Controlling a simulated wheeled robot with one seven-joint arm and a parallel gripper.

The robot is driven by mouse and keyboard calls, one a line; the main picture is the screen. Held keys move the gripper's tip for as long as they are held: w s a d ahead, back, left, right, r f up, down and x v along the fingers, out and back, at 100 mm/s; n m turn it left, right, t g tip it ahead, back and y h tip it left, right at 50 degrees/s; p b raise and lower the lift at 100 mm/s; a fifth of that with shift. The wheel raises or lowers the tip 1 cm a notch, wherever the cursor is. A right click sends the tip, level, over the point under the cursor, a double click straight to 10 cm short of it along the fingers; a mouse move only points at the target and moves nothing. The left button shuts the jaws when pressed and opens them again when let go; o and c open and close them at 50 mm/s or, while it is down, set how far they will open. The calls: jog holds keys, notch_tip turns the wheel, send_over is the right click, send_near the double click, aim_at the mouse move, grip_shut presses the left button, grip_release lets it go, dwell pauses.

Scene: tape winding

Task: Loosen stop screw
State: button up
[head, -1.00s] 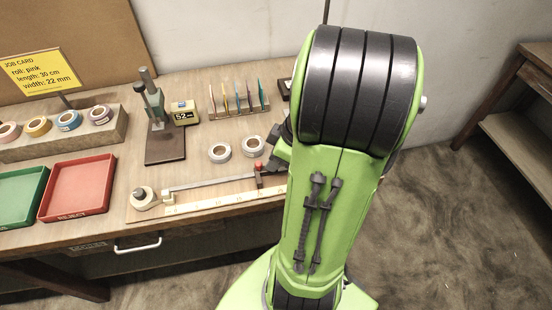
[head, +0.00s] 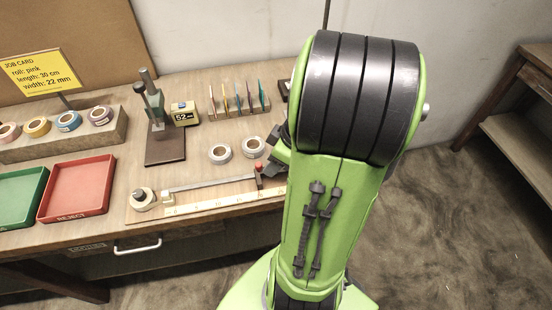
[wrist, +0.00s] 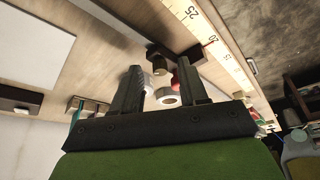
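The measuring board (head: 222,199) with its printed scale lies along the front of the bench. A dark stop block (head: 259,181) with a red top (head: 259,167) sits near its right end. The dark stop block (wrist: 182,57) also shows in the wrist view, with a brownish round screw (wrist: 159,66) on its side facing me and a red part behind my right finger. My gripper (wrist: 159,70) is open, its two fingers apart with the screw between the tips in the picture. I cannot tell whether they touch it. In the head view my gripper (head: 275,164) is beside the stop, mostly hidden by my arm.
Two grey-white tape rolls (head: 220,154) lie behind the board. Red (head: 80,188) and green (head: 20,196) trays are at left.

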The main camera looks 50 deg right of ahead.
jog(key=p+v, duration=0.6)
jog(key=v, duration=0.9)
jog(key=shift+s+r, duration=0.15)
jog(key=shift+r, duration=0.2)
